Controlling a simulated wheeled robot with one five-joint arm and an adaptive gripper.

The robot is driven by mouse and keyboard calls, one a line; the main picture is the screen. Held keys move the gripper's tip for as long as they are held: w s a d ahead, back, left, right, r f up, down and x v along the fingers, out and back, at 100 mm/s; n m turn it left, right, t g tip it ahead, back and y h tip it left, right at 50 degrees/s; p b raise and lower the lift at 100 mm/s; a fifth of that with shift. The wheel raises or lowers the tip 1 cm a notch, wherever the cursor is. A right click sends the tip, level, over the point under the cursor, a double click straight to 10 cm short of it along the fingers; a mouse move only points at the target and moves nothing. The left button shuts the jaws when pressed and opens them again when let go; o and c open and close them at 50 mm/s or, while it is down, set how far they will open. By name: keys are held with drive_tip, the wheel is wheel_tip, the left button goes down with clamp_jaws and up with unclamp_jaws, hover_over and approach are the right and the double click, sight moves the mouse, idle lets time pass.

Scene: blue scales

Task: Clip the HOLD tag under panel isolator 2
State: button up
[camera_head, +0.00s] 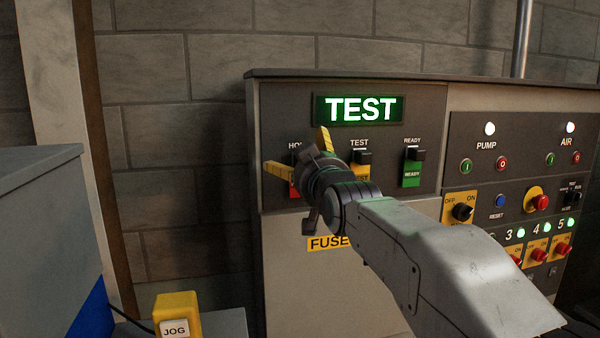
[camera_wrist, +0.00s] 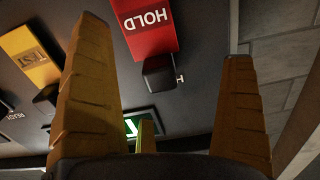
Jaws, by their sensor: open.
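The red HOLD tag (camera_wrist: 150,28) with a black block (camera_wrist: 159,75) at its top end is on the dark panel. It appears upside down between my fingers in the wrist view; in the head view only a red sliver (camera_head: 294,190) shows beside my gripper. My gripper (camera_head: 294,150) is open in front of it, with yellow fingers spread apart and nothing visibly held. In the wrist view my gripper (camera_wrist: 165,50) has a finger on either side of the tag. The isolator row shows 3, 4 and 5; isolator 2 is not visible, with my arm across that area.
A yellow TEST tag (camera_head: 360,165) and a green READY tag (camera_head: 412,170) are to the right. A lit TEST sign (camera_head: 358,109) is above. Red isolator knobs (camera_head: 538,254) are lower right. A yellow JOG box (camera_head: 178,315) stands at lower left.

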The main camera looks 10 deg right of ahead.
drive_tip(key=shift+w, duration=0.8)
idle(1.3)
drive_tip(key=shift+s+r, duration=0.1)
clamp_jaws()
idle(1.1)
drive_tip(key=shift+s+b, duration=0.1)
drive_tip(key=shift+b, duration=0.35)
drive_tip(key=shift+s+a, duration=0.1)
drive_tip(key=shift+s, duration=0.3)
drive_tip(key=shift+s+b, duration=1.45)
drive_tip(key=shift+s, duration=0.9)
